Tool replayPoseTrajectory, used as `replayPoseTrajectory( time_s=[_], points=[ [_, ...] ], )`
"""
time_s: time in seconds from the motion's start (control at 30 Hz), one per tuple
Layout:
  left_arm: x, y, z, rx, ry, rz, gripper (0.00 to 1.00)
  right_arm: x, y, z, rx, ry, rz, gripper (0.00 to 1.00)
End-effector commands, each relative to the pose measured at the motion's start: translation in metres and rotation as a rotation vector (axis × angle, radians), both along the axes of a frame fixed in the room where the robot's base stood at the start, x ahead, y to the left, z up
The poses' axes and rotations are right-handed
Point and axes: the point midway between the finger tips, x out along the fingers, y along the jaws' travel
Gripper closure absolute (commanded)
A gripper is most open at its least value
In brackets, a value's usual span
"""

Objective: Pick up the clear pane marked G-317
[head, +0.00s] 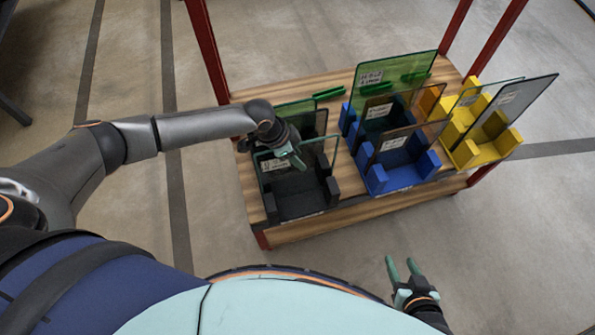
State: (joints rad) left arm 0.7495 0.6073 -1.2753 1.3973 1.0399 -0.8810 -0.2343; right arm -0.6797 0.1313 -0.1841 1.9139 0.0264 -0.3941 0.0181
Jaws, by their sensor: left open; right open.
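Several upright panes carry white labels, too small to read, so I cannot tell which is G-317. A clear pane (318,151) stands in the black rack (300,205) at the left of the table, with a label at its left. My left gripper (298,159) is open at this pane's upper edge; whether it touches the pane is unclear. A darker pane (320,122) stands behind, partly hidden by my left arm. My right gripper (403,268) is open and empty, in front of the table and away from the racks.
The yellow rack (478,148) at the right holds a clear pane and a dark grey pane (528,97). Green handles lie behind. Red posts (208,50) frame the wooden table (300,91).

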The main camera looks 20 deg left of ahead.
Motion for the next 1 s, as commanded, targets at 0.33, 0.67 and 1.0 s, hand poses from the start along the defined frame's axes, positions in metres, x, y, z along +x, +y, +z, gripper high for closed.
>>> replayPoseTrajectory(
  time_s=[0.33, 0.67, 1.0],
  points=[
    [0.0002, -0.0001, -0.0021, -0.001, -0.001, 0.0, 0.57, 0.0001, -0.0001, -0.0002, 0.0, 0.0, 0.0, 0.5],
    [0.0001, -0.0002, -0.0019, -0.001, -0.001, 0.0, 0.87, 0.0002, -0.0001, -0.0001, -0.001, 0.0, 0.001, 0.5],
    [0.0001, -0.0004, -0.0019, -0.001, -0.001, 0.0, 1.0, 0.0003, 0.0, 0.0, -0.001, -0.001, 0.001, 0.5]
  ],
)
